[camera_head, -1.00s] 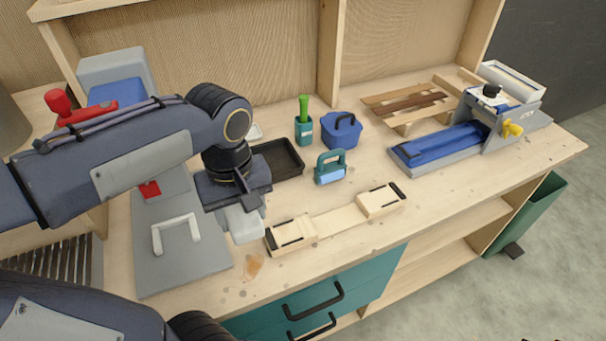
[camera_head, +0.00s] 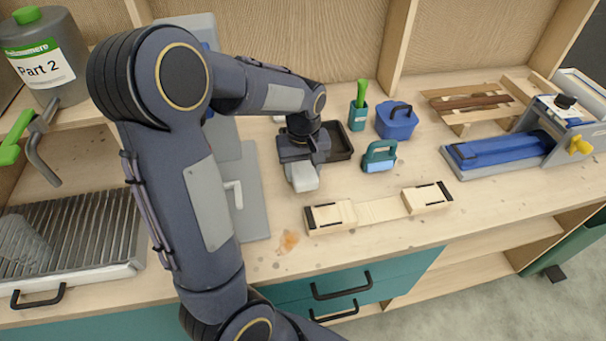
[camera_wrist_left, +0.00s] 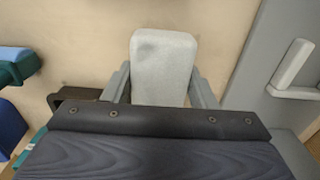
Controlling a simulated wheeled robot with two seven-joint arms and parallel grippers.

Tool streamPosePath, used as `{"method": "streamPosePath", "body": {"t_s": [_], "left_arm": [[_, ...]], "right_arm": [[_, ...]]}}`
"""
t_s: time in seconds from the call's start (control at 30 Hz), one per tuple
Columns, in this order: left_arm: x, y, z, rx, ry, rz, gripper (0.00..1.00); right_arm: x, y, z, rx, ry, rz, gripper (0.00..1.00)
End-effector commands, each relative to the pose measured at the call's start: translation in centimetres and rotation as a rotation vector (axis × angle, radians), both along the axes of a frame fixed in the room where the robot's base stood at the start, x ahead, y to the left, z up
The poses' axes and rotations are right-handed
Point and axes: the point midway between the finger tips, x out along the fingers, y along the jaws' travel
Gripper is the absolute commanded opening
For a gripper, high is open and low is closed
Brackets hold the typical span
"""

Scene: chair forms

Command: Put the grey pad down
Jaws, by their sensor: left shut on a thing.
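The grey pad (camera_head: 304,178) is a pale, rounded block held by my left gripper (camera_head: 301,166) over the bench, just left of the wooden form. In the left wrist view the pad (camera_wrist_left: 163,62) sits between the two fingers of the left gripper (camera_wrist_left: 163,88), which touch its sides. It has a darker smudge near its far end. Whether its underside touches the bench cannot be told. My right gripper is not in view.
A wooden form (camera_head: 378,209) lies to the right of the pad. A black tray (camera_head: 338,142) is behind the gripper. A teal-handled block (camera_head: 379,157), a blue lidded box (camera_head: 396,122) and a teal cup (camera_head: 358,116) stand right. A grey plate (camera_head: 252,205) lies left. An orange stain (camera_head: 288,242) marks the bench front.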

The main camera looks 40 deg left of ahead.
Motion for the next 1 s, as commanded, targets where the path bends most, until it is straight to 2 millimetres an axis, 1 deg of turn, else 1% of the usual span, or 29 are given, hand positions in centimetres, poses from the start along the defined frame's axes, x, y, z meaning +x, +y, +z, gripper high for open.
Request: {"method": "streamPosePath", "body": {"t_s": [0.03, 0.13, 0.43, 0.57, 0.6, 0.73, 1.0], "left_arm": [[-0.1, 0.0, -1.0, 0.0, 0.005, 0.001, 0.14], [-0.1, 0.0, -2.0, 0.0, 0.004, 0.0, 0.14], [-0.1, 0.0, -2.2, 0.0, 0.0, 0.0, 0.14], [-0.1, 0.0, -2.6, 0.0, 0.0, 0.0, 0.14], [-0.1, 0.0, -2.5, 0.0, 0.0, 0.0, 0.57], [-0.1, 0.0, -2.5, 0.0, 0.0, 0.0, 0.74], [-0.1, 0.0, -2.3, 0.0, 0.0, 0.0, 0.74]], "right_arm": [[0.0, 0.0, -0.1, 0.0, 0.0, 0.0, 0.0], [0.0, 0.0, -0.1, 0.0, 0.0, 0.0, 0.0], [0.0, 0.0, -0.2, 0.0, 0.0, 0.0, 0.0], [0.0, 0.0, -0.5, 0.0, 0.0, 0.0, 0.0], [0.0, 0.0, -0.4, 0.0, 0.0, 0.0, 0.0], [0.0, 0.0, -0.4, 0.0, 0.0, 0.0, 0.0], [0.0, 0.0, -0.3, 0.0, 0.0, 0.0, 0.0]]}}
